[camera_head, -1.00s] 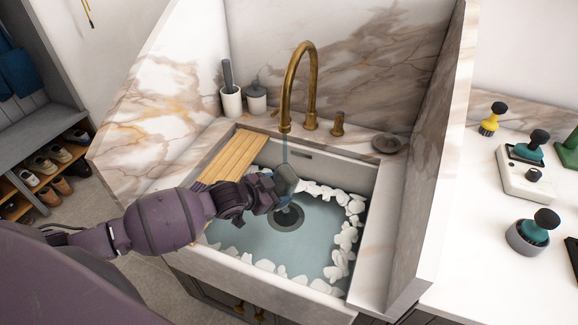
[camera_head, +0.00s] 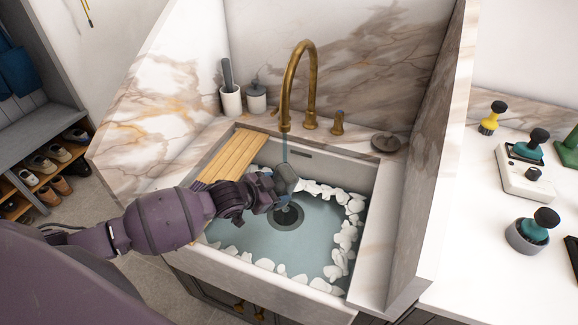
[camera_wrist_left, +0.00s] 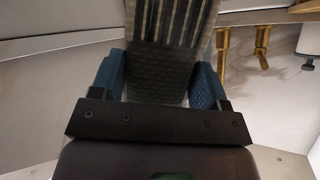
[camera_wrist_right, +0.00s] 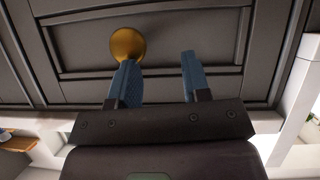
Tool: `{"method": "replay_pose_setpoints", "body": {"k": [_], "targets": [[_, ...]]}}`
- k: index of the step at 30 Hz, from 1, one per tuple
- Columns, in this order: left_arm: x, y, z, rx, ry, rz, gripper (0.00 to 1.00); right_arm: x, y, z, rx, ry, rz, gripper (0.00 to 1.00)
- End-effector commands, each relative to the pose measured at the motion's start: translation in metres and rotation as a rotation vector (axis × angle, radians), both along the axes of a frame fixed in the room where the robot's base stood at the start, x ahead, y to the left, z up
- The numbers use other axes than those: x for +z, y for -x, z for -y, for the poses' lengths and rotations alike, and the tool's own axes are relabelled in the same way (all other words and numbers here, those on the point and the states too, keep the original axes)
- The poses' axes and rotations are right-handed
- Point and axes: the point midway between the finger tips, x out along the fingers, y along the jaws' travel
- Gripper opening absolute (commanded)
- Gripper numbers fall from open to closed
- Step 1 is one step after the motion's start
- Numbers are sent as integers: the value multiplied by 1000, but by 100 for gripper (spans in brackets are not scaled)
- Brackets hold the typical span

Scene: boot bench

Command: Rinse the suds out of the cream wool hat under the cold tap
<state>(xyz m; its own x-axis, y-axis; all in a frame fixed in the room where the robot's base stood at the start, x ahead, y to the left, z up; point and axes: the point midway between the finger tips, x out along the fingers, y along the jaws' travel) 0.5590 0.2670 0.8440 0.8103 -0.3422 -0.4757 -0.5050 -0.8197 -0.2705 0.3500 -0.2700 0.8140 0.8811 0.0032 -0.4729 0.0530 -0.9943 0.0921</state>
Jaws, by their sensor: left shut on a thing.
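My left gripper (camera_head: 279,191) is shut on a ribbed, knit-textured piece (camera_head: 287,177), which looks grey rather than cream. It holds the piece above the basin water, below the brass tap (camera_head: 301,90). A thin bluish stream (camera_head: 284,147) falls from the spout onto or just beside the piece. In the left wrist view the ribbed piece (camera_wrist_left: 170,65) fills the space between the blue fingers. White suds (camera_head: 346,235) float around the basin edges. My right gripper (camera_wrist_right: 157,80) is open and empty in the right wrist view, in front of a dark cabinet door.
The stone sink (camera_head: 230,270) has a drain (camera_head: 287,217) under the water. A slatted wooden board (camera_head: 232,153) lies over its left side. A marble side wall (camera_head: 425,190) stands at the right. A brass knob (camera_wrist_right: 127,45) is close to my right fingers.

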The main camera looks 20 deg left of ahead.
Motion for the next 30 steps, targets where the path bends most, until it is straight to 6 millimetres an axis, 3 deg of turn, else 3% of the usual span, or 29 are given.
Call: {"method": "replay_pose_setpoints", "body": {"k": [28, 30], "targets": [[0, 0, 0, 0, 0, 0, 45, -53, 36, 6, -22, -4, -100, 41], [5, 3, 0, 1, 0, 1, 45, -45, 34, 6, -22, -4, -92, 41]]}}
